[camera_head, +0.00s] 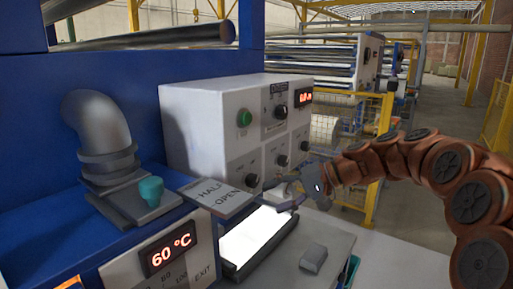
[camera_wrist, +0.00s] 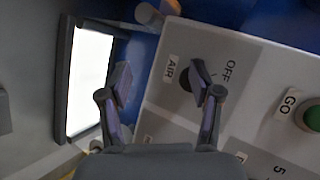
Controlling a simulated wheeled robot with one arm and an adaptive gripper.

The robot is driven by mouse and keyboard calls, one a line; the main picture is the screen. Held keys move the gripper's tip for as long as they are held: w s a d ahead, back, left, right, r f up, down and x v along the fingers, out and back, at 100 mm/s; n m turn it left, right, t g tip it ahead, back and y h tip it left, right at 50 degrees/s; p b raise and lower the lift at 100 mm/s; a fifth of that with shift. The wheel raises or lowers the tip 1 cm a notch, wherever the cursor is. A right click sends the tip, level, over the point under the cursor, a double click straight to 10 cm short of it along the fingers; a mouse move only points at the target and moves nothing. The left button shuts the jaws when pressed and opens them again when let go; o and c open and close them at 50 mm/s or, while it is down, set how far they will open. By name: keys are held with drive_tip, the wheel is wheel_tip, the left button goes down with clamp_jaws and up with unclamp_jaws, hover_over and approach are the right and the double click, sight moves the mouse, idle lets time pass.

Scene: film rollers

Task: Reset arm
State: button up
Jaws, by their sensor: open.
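My arm, with its reddish-brown links, reaches in from the right in the head view. My gripper (camera_head: 283,196) hangs in front of the lower part of the white control box (camera_head: 200,120), above the lit white panel (camera_head: 255,240). In the wrist view my gripper (camera_wrist: 162,84) is open, its two fingers spread apart with nothing between them. Behind the right finger a dark knob (camera_wrist: 187,82) sits between the labels AIR and OFF, partly hidden by that finger. I cannot tell whether the finger touches it.
A green button (camera_head: 244,118) and several black knobs are on the box. A teal knob (camera_head: 151,189) stands by a grey pipe (camera_head: 97,122) and a HALF/OPEN plate (camera_head: 212,196). A display (camera_head: 168,252) reads 60 °C. A small grey block (camera_head: 313,258) lies right of the lit panel.

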drive_tip(key=s+d+f+g+h, duration=0.1)
drive_tip(key=s+f+h, duration=0.25)
drive_tip(key=s, duration=0.55)
drive_tip(key=s+d+f+n+g+h, duration=0.15)
drive_tip(key=s+f, duration=0.25)
drive_tip(key=s, duration=0.5)
drive_tip(key=s+d+f+m+g+h, duration=0.1)
drive_tip(key=s+f+h, duration=0.25)
drive_tip(key=s, duration=0.55)
drive_tip(key=s+d+f+h, duration=0.3)
drive_tip(key=s+d+f, duration=0.2)
drive_tip(key=s+d, duration=0.4)
drive_tip(key=shift+s+d+f+p, duration=0.25)
drive_tip(key=shift+s+p, duration=0.1)
drive_tip(key=shift+s, duration=0.85)
drive_tip(key=shift+h, duration=0.25)
drive_tip(key=shift+c, duration=0.4)
